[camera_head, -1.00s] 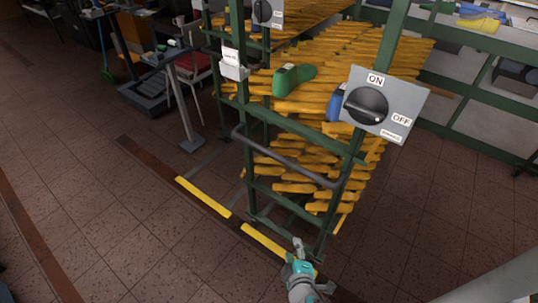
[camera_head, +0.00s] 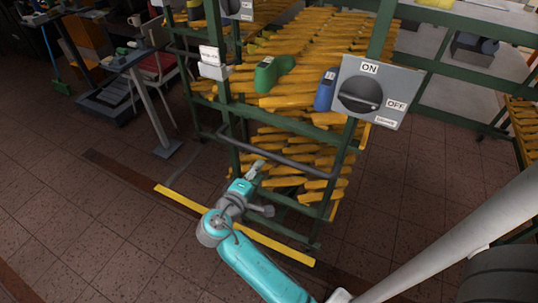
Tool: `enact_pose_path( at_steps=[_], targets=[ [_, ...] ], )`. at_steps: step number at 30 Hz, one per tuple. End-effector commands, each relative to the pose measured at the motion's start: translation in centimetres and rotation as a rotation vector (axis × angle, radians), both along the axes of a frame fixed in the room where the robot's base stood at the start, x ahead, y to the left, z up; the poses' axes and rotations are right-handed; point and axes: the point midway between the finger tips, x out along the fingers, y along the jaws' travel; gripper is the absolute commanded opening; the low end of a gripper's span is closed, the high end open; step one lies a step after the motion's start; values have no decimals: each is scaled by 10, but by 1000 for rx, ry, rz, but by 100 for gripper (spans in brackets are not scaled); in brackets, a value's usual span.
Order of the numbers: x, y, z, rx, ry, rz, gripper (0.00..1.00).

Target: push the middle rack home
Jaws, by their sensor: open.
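A green-framed rack (camera_head: 230,146) filled with yellow shoe lasts (camera_head: 275,110) stands ahead, upper centre; I take it for the middle rack. A dark horizontal handle bar (camera_head: 285,158) crosses its near end. A green last (camera_head: 268,74) and a blue last (camera_head: 325,91) stand out among the yellow ones. My gripper (camera_head: 260,168), on a teal arm, is open and empty in front of the rack's near end, just below the left part of the bar in the picture. I cannot tell whether it touches the rack. It hides part of the lower frame.
A grey ON/OFF switch panel (camera_head: 369,91) is on the rack's right post. A yellow floor line (camera_head: 272,243) runs along the rack's near end. A table on a post (camera_head: 147,95) stands at left. Another rack of lasts (camera_head: 523,125) shows at far right. Open tiled floor lies at left.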

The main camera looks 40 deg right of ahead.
Motion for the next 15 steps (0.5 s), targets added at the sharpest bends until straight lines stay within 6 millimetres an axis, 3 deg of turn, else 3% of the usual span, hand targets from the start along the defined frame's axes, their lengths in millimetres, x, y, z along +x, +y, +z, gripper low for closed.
enact_pose_path(
  at_steps=[9, 15],
  targets=[
    [18, -52, -11, 2, 0, -3, 50],
    [27, -77, -16, 1, 0, -2, 50]
  ],
)
